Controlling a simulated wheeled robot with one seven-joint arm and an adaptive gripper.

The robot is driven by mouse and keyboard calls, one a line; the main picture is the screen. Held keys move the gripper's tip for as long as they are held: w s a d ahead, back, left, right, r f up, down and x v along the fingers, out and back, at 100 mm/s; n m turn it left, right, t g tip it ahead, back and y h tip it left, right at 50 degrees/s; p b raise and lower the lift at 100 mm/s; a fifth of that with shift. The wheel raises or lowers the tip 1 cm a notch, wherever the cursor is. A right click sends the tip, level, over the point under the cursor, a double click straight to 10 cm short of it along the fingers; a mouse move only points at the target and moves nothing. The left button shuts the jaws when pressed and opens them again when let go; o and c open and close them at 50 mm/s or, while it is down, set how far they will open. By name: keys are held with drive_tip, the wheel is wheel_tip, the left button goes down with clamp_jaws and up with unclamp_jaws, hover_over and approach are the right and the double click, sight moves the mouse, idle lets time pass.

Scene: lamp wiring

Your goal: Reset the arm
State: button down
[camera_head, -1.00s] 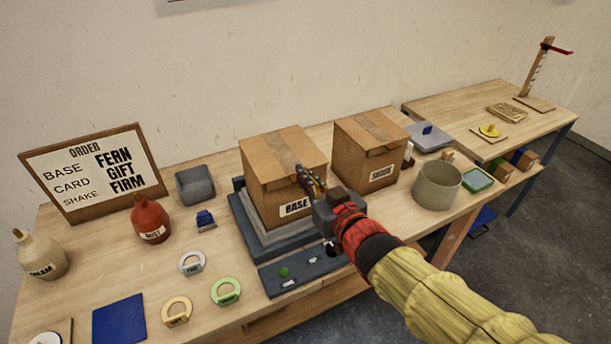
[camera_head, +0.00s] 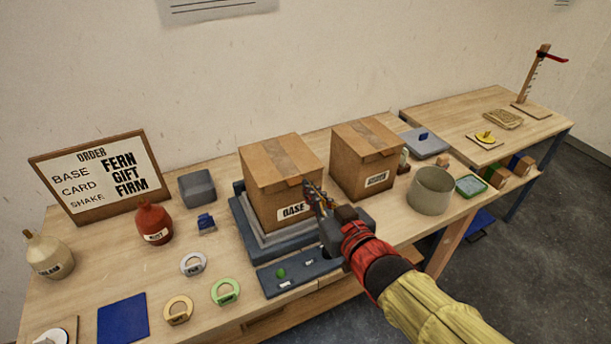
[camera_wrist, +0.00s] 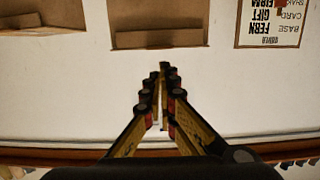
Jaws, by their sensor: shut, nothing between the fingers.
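My gripper (camera_head: 316,196) is in front of the right side of the cardboard box labelled BASE, at the front edge of the table. Whether it touches the box cannot be told. In the wrist view my gripper (camera_wrist: 164,70) has its fingertips together with nothing between them. The BASE box (camera_head: 283,180) stands closed on a grey stepped stand (camera_head: 250,232). My arm reaches in from the lower right and hides part of the table front.
A second closed box (camera_head: 368,160) stands to the right, with a grey-beige pot (camera_head: 432,190) beside it. An order sign (camera_head: 100,178), a red bottle (camera_head: 153,222) and several coloured rings stand left. A dark panel (camera_head: 300,270) lies in front of the BASE box.

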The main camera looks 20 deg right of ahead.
drive_tip(key=shift+s+d+f+p, duration=0.15)
drive_tip(key=shift+s+f, duration=0.1)
drive_tip(key=shift+s, duration=0.45)
drive_tip(key=shift+s+d+f+p, duration=0.15)
drive_tip(key=shift+s+f, duration=0.1)
drive_tip(key=shift+s, duration=0.4)
drive_tip(key=shift+s+d+f+p, duration=0.15)
drive_tip(key=shift+s+f, duration=0.1)
drive_tip(key=shift+s, duration=0.45)
drive_tip(key=s+d+f+m+g+h, duration=0.2)
drive_tip(key=s+d+f+g+h, duration=0.35)
drive_tip(key=d+f, duration=0.35)
drive_tip(key=s+a+r+g+y, duration=0.2)
drive_tip(key=s+a+r+g, duration=0.3)
drive_tip(key=s+r, duration=0.3)
drive_tip(key=shift+s+a, duration=0.5)
drive_tip(key=shift+s, duration=0.1)
